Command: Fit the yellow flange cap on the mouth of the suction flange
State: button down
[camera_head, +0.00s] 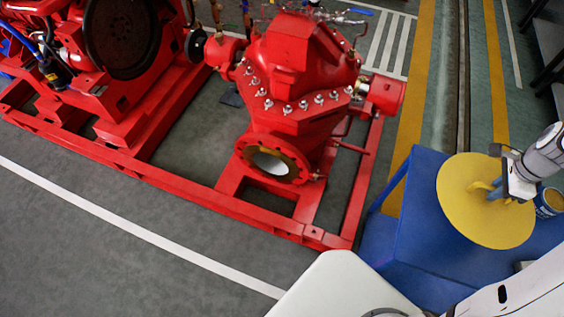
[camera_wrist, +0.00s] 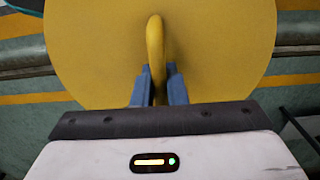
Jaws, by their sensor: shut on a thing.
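The yellow flange cap (camera_head: 470,215) is a large flat disc with a raised handle, at the right of the head view over the blue stand. My gripper (camera_head: 497,190) is shut on the cap's handle. In the wrist view the cap (camera_wrist: 90,60) fills the upper middle, and the blue fingers of my gripper (camera_wrist: 158,85) stand on both sides of the curved handle. The suction flange (camera_head: 272,160) is a red bolted ring with an open round mouth, low on the front of the red pump. It is left of the cap and well apart from it.
A blue stand (camera_head: 420,190) lies under and around the cap; the contact is hidden. The red base frame (camera_head: 200,190) runs below the pump (camera_head: 300,70). Grey floor (camera_head: 90,240) in front is clear.

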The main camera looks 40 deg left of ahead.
aim_at(485, 195)
jog(key=shift+w, duration=0.1)
dwell(0.6)
jog(key=n, duration=0.1)
jog(key=f+n, duration=0.1)
jog(key=n, duration=0.1)
jog(key=shift+a+f, duration=0.1)
jog(key=shift+f, duration=0.15)
notch_tip(485, 195, down, 3)
jog(key=n, duration=0.5)
jog(key=shift+a+r+n, duration=0.15)
jog(key=shift+r+n, duration=0.05)
jog(key=shift+n, duration=0.1)
notch_tip(485, 195, down, 2)
jog(key=n, duration=0.5)
jog(key=shift+a+f, duration=0.15)
